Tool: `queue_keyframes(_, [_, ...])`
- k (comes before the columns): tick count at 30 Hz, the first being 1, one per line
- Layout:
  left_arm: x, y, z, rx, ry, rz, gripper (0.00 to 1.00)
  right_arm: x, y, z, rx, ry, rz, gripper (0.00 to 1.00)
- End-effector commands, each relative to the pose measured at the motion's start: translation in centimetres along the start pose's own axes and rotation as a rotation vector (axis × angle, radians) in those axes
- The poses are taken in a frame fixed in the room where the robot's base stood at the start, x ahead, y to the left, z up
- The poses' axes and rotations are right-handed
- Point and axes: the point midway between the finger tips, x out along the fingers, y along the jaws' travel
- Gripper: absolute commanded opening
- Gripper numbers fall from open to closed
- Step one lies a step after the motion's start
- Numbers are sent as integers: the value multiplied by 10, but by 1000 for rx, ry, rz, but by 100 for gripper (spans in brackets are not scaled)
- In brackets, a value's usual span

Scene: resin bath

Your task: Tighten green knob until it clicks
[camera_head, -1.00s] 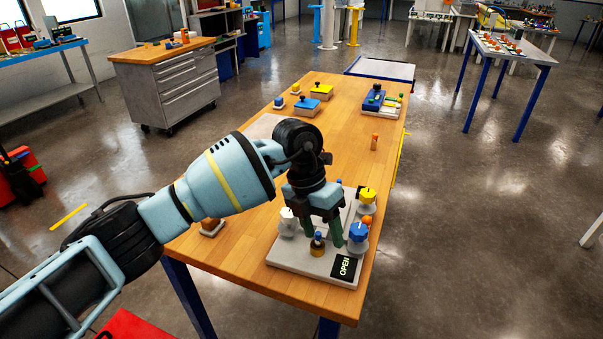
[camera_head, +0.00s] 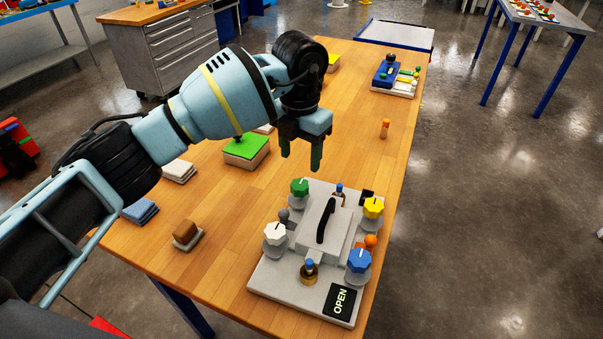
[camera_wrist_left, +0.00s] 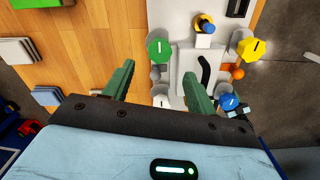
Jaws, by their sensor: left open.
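The green knob (camera_head: 299,188) is at the far left corner of a grey panel (camera_head: 262,283) on the wooden table. It also shows in the left wrist view (camera_wrist_left: 159,50), with a white mark on its top. My left gripper (camera_head: 301,163) is open and empty, fingers pointing down, above the panel's far edge close to the green knob. In the left wrist view the knob appears just beyond and between the two green fingertips (camera_wrist_left: 158,72); I see no contact. My right gripper is not in view.
The panel also bears a white knob (camera_head: 275,234), a yellow knob (camera_head: 373,207), a blue knob (camera_head: 359,260), a lidded box with a black handle (camera_head: 325,222) and a sign reading OPEN (camera_head: 341,300). A green-topped block (camera_head: 246,151) stands left; an orange peg (camera_head: 385,128) stands right.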

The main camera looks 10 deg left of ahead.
Motion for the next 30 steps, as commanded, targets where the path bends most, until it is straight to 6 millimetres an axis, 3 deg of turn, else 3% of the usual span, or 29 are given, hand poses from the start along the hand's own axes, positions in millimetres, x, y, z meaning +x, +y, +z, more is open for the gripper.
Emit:
queue_keyframes(4, [14, 0, -1, 0, 4, -1, 57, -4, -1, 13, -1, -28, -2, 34])
queue_keyframes(16, [68, 0, 0, -1, 1, -2, 57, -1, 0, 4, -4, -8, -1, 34])
queue_keyframes(29, [77, 0, 0, 1, 0, -1, 57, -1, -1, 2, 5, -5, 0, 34])
queue_keyframes(30, [77, 0, 0, 1, 0, -1, 52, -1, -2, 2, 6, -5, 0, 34])
